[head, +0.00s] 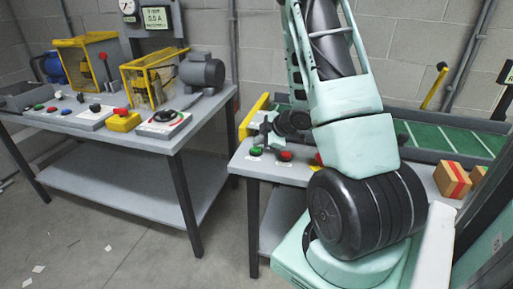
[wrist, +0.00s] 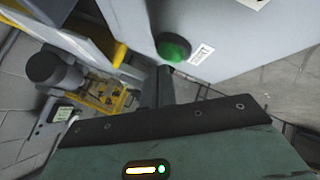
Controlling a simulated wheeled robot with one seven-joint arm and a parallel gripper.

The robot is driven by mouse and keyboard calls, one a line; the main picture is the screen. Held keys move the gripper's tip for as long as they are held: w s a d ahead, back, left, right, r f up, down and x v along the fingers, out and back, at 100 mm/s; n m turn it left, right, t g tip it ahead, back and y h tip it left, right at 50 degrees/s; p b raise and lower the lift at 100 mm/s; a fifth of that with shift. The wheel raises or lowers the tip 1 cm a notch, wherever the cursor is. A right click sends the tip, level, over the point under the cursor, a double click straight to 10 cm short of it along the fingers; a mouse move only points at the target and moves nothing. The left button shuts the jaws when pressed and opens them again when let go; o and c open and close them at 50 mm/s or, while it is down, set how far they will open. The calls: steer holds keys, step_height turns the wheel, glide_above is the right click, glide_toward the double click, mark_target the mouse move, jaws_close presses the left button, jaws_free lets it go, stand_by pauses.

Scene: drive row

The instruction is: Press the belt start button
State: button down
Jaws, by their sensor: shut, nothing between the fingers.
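The green button (head: 256,151) sits near the left end of the right-hand bench (head: 243,169), beside the green conveyor belt (head: 422,136). A red button (head: 285,156) is just to its right. My gripper (head: 265,131) is shut and empty, close above the green button in the head view. In the wrist view the green button (wrist: 173,48) lies just past my dark fingertips (wrist: 164,73), with a small white label (wrist: 202,54) beside it. A gap seems to remain between fingertips and button, but its size is hard to tell.
A second bench (head: 165,143) on the left carries a grey motor (head: 202,73), yellow guards (head: 150,75) and several other buttons. Boxes with red tape (head: 452,180) lie at the right. Open floor (head: 110,235) lies in front of the left bench.

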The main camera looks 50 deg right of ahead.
mark_target(259, 149)
steer(key=shift+r, duration=0.1)
step_height(259, 149, up, 6)
steer(key=p, duration=0.5)
steer(key=shift+p, duration=0.3)
stand_by(0.6)
steer(key=w+a+r+m+g, duration=0.1)
steer(key=w+a+r, duration=0.15)
steer(key=a, duration=0.45)
steer(key=w+a+r, duration=0.2)
steer(key=w+a, duration=0.1)
steer(key=a, duration=0.4)
steer(key=s+a+r+m+g, duration=0.1)
steer(key=s+a+r+g, duration=0.15)
steer(key=a, duration=0.95)
steer(key=s+a+r+g, duration=0.2)
steer(key=s+a, duration=0.7)
steer(key=s, duration=0.3)
steer(key=s+a+r+g, duration=0.2)
steer(key=s+a+g, duration=0.1)
steer(key=s+a, duration=0.6)
steer(key=s, duration=0.3)
steer(key=shift+s+a+r+g, duration=0.2)
steer(key=shift+s+r+g, duration=0.15)
steer(key=shift+r, duration=0.05)
